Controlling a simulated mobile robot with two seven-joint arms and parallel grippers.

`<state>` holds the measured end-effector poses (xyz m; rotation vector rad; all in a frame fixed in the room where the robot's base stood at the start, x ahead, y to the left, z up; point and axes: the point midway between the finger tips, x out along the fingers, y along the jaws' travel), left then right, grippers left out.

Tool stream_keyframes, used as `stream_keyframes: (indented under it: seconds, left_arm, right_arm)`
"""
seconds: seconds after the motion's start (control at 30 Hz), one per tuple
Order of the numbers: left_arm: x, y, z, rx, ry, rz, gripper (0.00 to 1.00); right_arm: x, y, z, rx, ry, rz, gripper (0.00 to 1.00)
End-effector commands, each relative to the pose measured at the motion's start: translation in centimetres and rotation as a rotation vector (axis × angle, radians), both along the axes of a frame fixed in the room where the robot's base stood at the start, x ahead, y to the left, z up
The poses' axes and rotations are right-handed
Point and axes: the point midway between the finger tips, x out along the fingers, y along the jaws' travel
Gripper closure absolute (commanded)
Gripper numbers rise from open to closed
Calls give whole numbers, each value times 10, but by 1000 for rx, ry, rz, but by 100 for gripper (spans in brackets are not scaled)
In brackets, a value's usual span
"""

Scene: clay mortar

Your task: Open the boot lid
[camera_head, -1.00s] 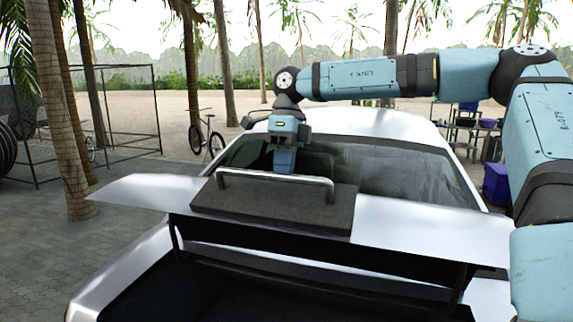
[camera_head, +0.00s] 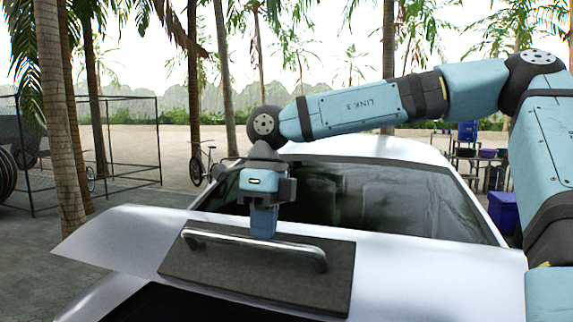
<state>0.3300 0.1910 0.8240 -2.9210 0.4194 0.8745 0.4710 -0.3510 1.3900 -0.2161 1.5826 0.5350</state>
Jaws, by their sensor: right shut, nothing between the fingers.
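The white boot lid (camera_head: 430,268) of the car spans the lower part of the view and stands partly open, with a dark gap under its near edge. A dark rectangular plate (camera_head: 210,265) with a silver bar handle (camera_head: 225,242) is fixed on the lid. My right gripper (camera_head: 262,234) points down just behind the handle, its fingers shut and empty. Whether the fingertips touch the bar or the plate cannot be told. My left gripper is not in view.
The car's rear window (camera_head: 370,200) and roof (camera_head: 375,148) lie beyond the lid. My right arm arches over the car from the right. A palm trunk (camera_head: 60,150) stands at left; a purple bin (camera_head: 503,212) and shelves stand at right.

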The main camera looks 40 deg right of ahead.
Motion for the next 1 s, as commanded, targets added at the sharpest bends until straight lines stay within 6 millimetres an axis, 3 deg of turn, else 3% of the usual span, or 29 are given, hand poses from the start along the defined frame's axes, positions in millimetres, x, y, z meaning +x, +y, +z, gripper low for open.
stream_keyframes:
  seconds: [0.17,0.7,1.0]
  left_arm:
    - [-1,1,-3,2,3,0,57]
    - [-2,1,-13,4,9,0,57]
    - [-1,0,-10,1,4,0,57]
  right_arm:
    - [1,-1,14,2,-5,1,100]
    - [14,-25,118,2,0,-1,100]
    - [16,-29,133,4,2,0,100]
